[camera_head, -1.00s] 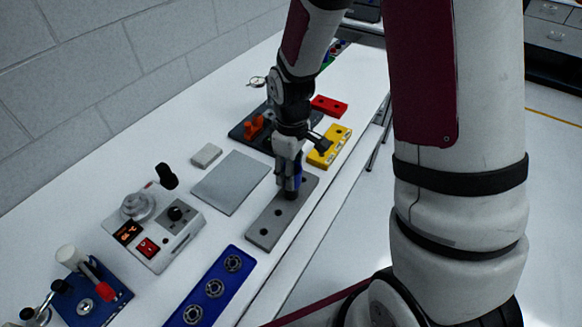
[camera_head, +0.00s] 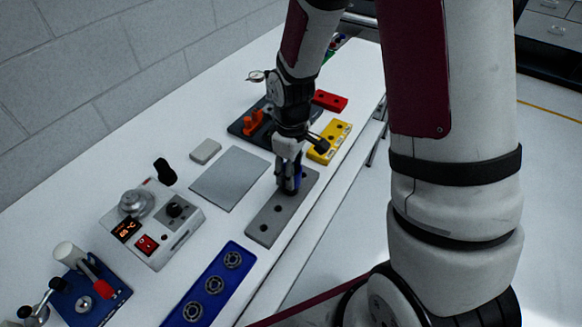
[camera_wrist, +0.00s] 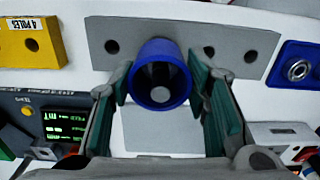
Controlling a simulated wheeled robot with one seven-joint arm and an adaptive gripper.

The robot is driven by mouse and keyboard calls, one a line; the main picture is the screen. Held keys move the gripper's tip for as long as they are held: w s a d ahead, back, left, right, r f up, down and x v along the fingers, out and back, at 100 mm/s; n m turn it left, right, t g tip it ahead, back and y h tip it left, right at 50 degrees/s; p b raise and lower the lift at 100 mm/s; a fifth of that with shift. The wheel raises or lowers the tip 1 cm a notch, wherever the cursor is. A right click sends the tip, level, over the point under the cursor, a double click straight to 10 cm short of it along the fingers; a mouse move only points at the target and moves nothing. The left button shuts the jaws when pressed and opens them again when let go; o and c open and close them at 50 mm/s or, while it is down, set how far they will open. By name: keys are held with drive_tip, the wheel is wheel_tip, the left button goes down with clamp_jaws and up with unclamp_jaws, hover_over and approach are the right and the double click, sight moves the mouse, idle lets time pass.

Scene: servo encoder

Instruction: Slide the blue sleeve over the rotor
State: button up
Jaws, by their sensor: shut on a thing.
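The blue sleeve (camera_wrist: 137,92) is a hollow tube held between my gripper's two fingers (camera_wrist: 160,88) in the wrist view, with its open end facing the camera. Inside it a pale round end, perhaps the rotor, shows against a dark interior; I cannot tell how deep it sits. In the head view my gripper (camera_head: 289,178) points down at the far part of the grey plate (camera_head: 270,221), with the sleeve (camera_head: 296,183) partly hidden by the fingers. Whether the sleeve touches the plate is unclear.
The grey plate has open holes beside the sleeve. A yellow block (camera_head: 322,158) and red block (camera_head: 330,101) lie beyond. A blue bearing tray (camera_head: 222,274) is nearer. A flat grey pad (camera_head: 230,179) and a control box (camera_head: 165,235) are to the left.

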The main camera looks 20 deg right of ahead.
drive_tip(key=o, duration=0.9)
drive_tip(key=shift+o, duration=0.2)
drive_tip(key=o, duration=0.3)
drive_tip(key=shift+o, duration=0.2)
drive_tip(key=shift+r, duration=0.1)
wheel_tip(320, 180, up, 14)
drive_tip(key=p, duration=0.5)
drive_tip(key=shift+p, duration=0.4)
drive_tip(key=shift+r, duration=0.1)
idle(0.5)
